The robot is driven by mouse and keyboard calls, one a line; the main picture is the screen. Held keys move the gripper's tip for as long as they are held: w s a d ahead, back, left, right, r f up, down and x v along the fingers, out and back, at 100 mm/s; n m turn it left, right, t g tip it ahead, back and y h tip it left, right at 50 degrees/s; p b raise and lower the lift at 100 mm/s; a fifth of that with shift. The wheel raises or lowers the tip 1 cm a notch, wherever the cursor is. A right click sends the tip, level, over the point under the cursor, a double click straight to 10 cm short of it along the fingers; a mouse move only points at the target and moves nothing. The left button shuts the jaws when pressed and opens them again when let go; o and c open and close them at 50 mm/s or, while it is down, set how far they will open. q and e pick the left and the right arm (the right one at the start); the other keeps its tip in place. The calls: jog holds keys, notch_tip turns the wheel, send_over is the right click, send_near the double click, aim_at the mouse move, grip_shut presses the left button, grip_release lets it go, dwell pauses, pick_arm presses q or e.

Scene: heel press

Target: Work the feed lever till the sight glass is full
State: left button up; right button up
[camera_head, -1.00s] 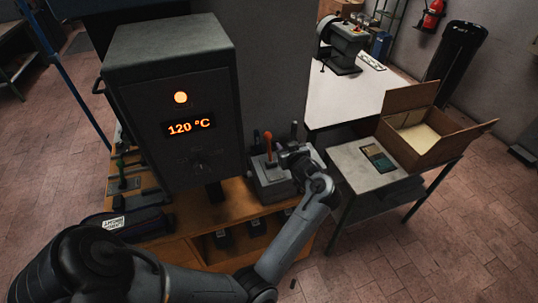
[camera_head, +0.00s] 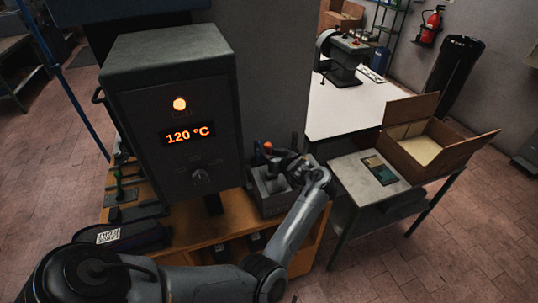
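The feed station is a grey box (camera_head: 264,199) on the orange-brown bench, right of the heater cabinet. A lever with an orange knob (camera_head: 268,146) stands on it, taken to be the feed lever. My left gripper (camera_head: 279,161) is at this lever, its fingers across the shaft just below the knob. It hides most of the shaft; whether the fingers are closed on it is too small and dark to tell. I cannot make out the sight glass or its level. My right gripper is out of view.
The grey cabinet (camera_head: 170,103) shows 120 °C with a lit orange lamp (camera_head: 180,104). A labelled dark item (camera_head: 124,238) lies on the bench at left. A side table (camera_head: 352,186) at right holds a flat panel and an open cardboard box (camera_head: 430,148).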

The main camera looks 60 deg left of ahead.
pick_arm(q)
jog(key=shift+x, duration=0.85)
grip_shut()
